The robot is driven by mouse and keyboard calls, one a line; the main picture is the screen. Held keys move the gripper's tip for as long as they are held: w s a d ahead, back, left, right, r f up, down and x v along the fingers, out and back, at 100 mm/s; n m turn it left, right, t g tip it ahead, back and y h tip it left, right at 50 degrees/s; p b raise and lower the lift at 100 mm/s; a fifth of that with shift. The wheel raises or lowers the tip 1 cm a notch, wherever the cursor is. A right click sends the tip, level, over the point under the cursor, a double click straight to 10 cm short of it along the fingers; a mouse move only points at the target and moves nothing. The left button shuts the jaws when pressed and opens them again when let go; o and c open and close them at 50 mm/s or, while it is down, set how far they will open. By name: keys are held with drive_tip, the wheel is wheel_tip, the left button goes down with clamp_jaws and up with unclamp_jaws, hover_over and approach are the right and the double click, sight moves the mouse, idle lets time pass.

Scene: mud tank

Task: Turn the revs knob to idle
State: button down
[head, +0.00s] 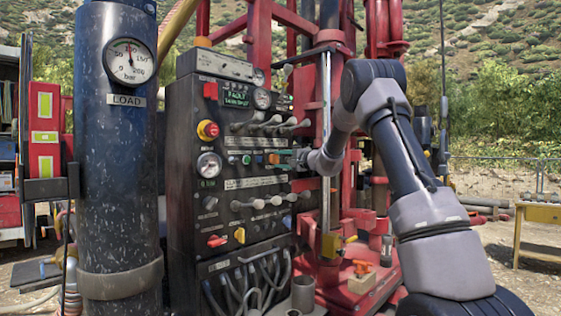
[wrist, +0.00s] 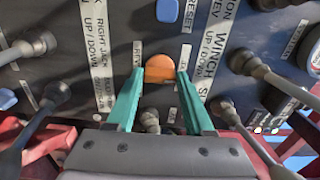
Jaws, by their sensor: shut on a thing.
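The revs knob (wrist: 159,67) is orange and round-topped, on the dark control panel (head: 182,120). In the wrist view it sits between the teal fingertips of my gripper (wrist: 160,74), which is shut on it with one finger on each side. A partly covered white label stands just left of the knob. In the head view the knob (head: 273,158) is small at the panel's right side, with my gripper (head: 287,157) reaching it from the right. The knob's pointer and the marks for its setting cannot be read.
Several levers stand close around, such as a grey one (wrist: 48,104) at left and another (wrist: 255,66) at right. A blue button (wrist: 167,10) lies above the knob. A red rig frame (head: 380,40) rises beside my arm.

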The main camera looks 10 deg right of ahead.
drive_tip(key=shift+f, duration=0.1)
drive_tip(key=shift+c, duration=1.4)
unclamp_jaws()
drive_tip(key=shift+s+d, duration=0.1)
drive_tip(key=v, duration=1)
drive_tip(key=shift+s+d, duration=0.15)
drive_tip(key=shift+s, duration=0.1)
